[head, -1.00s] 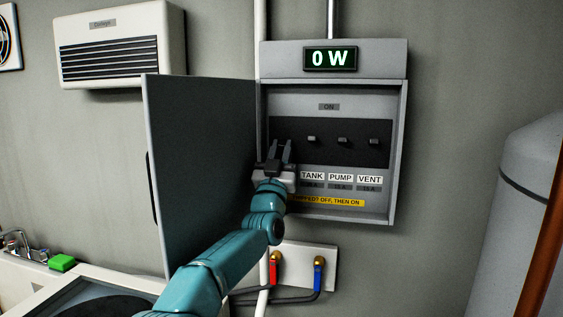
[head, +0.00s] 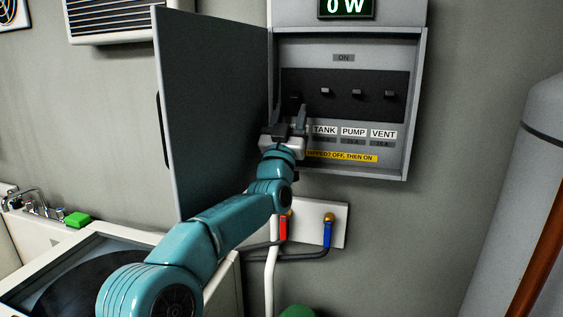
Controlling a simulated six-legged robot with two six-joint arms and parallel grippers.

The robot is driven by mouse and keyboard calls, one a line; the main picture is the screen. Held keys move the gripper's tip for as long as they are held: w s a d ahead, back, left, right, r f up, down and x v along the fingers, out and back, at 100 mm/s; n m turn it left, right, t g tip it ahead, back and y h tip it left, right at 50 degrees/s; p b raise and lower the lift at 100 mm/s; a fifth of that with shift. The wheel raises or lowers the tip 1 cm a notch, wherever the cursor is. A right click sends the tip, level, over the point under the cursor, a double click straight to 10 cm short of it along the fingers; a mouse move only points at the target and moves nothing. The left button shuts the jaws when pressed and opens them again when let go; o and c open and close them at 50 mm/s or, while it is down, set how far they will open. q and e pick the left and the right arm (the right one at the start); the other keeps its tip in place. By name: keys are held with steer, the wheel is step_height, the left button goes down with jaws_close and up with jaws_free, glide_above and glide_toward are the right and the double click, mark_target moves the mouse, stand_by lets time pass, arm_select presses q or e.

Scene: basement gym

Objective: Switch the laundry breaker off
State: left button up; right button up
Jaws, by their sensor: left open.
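The grey breaker box (head: 420,80) hangs on the wall with its door (head: 215,110) swung open to the left. Three switches, over the labels TANK (head: 325,91), PUMP (head: 357,92) and VENT (head: 389,93), stand in a row on the dark strip. A leftmost switch (head: 294,97) shows dark just above my fingers; its position is hard to tell. The label below it is hidden by my gripper, so I cannot read LAUNDRY. My left gripper (head: 290,115) is open and empty, just below that leftmost switch; contact cannot be seen. My right gripper is not in view.
The display (head: 346,6) on top reads 0 W. A yellow strip (head: 345,157) lies below the labels. Red (head: 283,228) and blue (head: 327,234) valve handles are under the box. A grey tank (head: 525,190) stands at right. The open door borders my arm at left.

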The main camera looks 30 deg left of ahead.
arm_select(q)
steer(key=b+v, duration=0.5)
steer(key=v, duration=0.7)
steer(key=shift+s+b, duration=0.15)
steer(key=shift+b, duration=0.25)
steer(key=shift+d+f, duration=0.1)
